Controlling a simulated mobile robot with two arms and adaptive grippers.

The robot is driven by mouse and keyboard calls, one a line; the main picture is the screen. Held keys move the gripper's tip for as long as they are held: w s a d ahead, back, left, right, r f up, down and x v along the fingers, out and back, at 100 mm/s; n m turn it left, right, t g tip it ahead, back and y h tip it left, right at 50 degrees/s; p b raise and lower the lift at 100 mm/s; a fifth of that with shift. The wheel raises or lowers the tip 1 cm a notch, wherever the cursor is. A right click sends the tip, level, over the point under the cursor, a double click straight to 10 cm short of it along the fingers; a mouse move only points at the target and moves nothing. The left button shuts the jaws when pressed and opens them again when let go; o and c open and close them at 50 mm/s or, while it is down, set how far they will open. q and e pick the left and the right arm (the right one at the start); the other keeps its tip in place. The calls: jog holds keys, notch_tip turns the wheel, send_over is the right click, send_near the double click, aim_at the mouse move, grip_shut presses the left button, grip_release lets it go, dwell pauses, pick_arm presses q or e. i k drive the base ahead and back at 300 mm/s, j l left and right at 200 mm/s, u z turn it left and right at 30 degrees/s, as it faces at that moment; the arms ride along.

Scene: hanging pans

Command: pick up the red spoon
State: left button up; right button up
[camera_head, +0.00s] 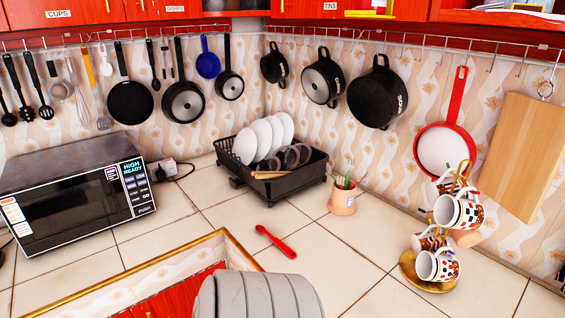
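The red spoon (277,242) lies flat on the tiled counter in the middle of the head view. Its narrow end points to the upper left and its wider end to the lower right. Nothing covers it or touches it apart from the counter. Neither of my grippers shows in this view.
A dish rack (290,188) with white plates stands behind the spoon. A utensil pot (342,201) is behind it to the right. A mug stand (412,280) is at the right and a microwave (75,205) at the left. The tiles around the spoon are clear.

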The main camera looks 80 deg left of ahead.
aim_at(288, 252)
jog(key=u, duration=2.6)
